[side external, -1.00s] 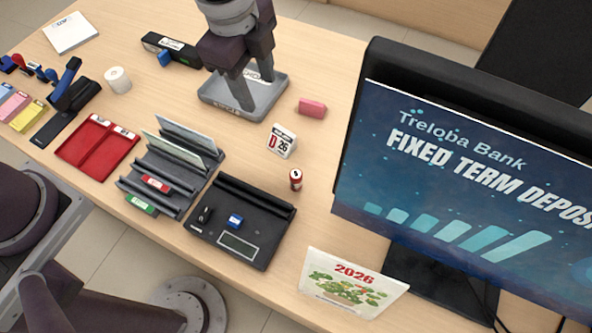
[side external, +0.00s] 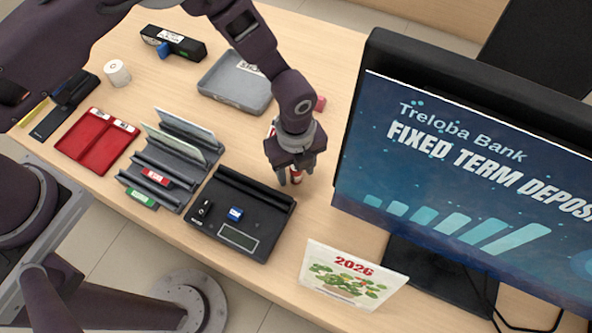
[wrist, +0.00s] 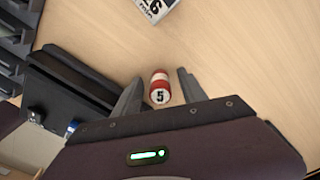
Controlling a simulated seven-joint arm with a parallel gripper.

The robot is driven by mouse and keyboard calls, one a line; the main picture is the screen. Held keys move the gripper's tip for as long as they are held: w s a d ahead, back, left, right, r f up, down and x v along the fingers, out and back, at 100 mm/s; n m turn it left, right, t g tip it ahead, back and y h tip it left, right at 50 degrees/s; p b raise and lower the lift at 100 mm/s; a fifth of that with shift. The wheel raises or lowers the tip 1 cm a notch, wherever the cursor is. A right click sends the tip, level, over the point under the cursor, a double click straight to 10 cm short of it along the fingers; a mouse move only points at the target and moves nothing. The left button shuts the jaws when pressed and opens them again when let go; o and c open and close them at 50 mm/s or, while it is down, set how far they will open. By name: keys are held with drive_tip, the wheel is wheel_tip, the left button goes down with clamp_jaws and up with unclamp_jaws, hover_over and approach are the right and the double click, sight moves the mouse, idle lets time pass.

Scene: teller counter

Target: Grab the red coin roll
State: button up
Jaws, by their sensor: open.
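The red coin roll (wrist: 160,80) has a white band and a pale end marked 5. In the side view my gripper (side external: 289,181) is low over the roll (side external: 297,175), which is partly hidden by the fingers.
A black device (side external: 270,232) with a small blue item (side external: 236,214) is close to the left. A date block (wrist: 152,8) stands beyond the roll. A monitor (side external: 365,130) rises at right. A calendar card (side external: 350,275) stands in front. Bare counter lies around the roll.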

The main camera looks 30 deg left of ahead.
clamp_jaws()
